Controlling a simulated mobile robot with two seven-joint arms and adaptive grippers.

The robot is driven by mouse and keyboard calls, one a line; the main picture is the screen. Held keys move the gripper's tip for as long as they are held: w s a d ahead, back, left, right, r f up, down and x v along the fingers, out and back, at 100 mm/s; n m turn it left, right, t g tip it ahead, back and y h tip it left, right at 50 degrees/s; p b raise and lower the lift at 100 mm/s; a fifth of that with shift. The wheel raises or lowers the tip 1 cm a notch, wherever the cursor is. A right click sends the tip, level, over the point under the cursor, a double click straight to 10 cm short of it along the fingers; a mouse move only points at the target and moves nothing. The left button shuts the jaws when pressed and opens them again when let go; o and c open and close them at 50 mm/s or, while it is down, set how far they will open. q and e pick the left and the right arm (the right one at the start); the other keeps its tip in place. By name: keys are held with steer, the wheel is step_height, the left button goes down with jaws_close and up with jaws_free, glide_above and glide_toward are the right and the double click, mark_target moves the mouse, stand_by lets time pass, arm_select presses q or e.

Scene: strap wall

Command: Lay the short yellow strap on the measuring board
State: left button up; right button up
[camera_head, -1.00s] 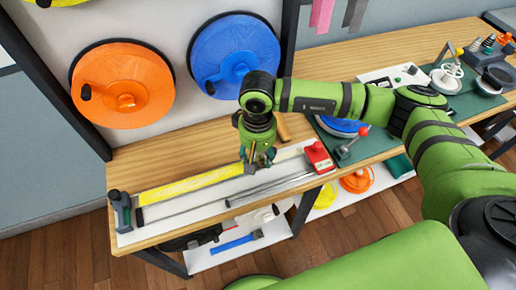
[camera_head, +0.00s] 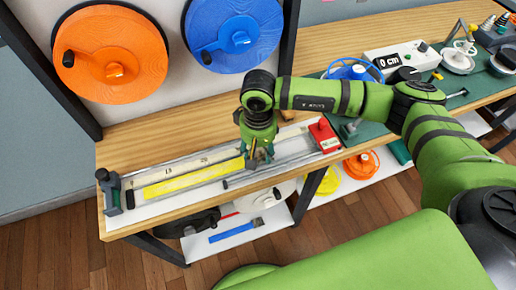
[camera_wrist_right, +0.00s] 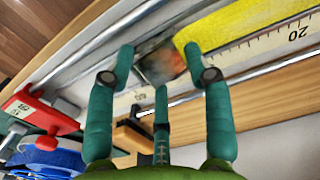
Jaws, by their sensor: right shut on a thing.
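The short yellow strap (camera_head: 190,181) stretches along the white measuring board (camera_head: 152,208), just in front of the printed scale. It appears flat on the board and roughly parallel to the scale. Its right end meets my right gripper (camera_head: 256,158), which is low over the board with its fingers closed around that end. In the right wrist view the strap (camera_wrist_right: 262,27) runs up to the right finger of the gripper (camera_wrist_right: 157,52). What lies between the fingers is blurred. My left gripper is not in view.
A dark stop block (camera_head: 110,190) stands at the board's left end and a red block (camera_head: 324,135) at its right. Metal rails (camera_head: 270,170) run along the board. Orange (camera_head: 112,55) and blue (camera_head: 233,35) reels hang behind. A shelf (camera_head: 236,238) is below.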

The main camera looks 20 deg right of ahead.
steer(key=shift+r, duration=0.1)
steer(key=o, duration=1.3)
steer(key=shift+o, duration=0.2)
steer(key=shift+r, duration=0.2)
step_height(320, 180, up, 12)
steer(key=shift+f, duration=0.2)
